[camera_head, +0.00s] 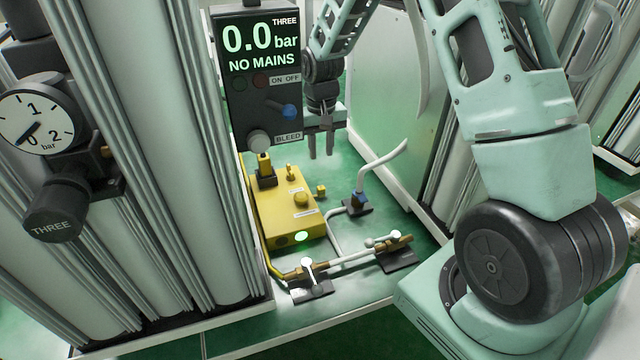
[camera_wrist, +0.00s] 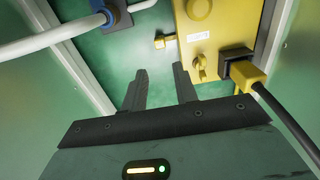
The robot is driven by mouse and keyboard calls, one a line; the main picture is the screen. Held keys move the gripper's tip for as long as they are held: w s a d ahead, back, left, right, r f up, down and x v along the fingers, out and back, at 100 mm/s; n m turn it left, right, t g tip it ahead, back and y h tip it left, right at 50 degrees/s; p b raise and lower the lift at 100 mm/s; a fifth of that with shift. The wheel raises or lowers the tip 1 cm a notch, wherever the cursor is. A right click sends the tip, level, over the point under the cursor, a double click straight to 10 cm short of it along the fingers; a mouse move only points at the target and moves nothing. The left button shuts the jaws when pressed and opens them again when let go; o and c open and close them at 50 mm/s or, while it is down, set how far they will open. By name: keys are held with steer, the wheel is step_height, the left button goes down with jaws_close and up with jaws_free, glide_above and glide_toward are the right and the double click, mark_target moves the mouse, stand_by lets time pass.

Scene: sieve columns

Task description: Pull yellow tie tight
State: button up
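I cannot single out a yellow tie in either view. A small yellow fitting (camera_wrist: 165,41) sticks out of the box's side. My gripper (camera_head: 321,152) points down above and behind the box. In the wrist view its two fingers (camera_wrist: 159,75) are apart with nothing between them.
A control panel (camera_head: 262,75) reading 0.0 bar and NO MAINS hangs left of my gripper. Grey columns (camera_head: 190,150) with a gauge (camera_head: 35,122) stand left. A pale panel (camera_head: 390,110) borders the right.

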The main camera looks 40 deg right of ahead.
mark_target(321, 187)
step_height(321, 187, down, 12)
steer(key=shift+f+p, duration=0.2)
steer(key=shift+p, duration=0.2)
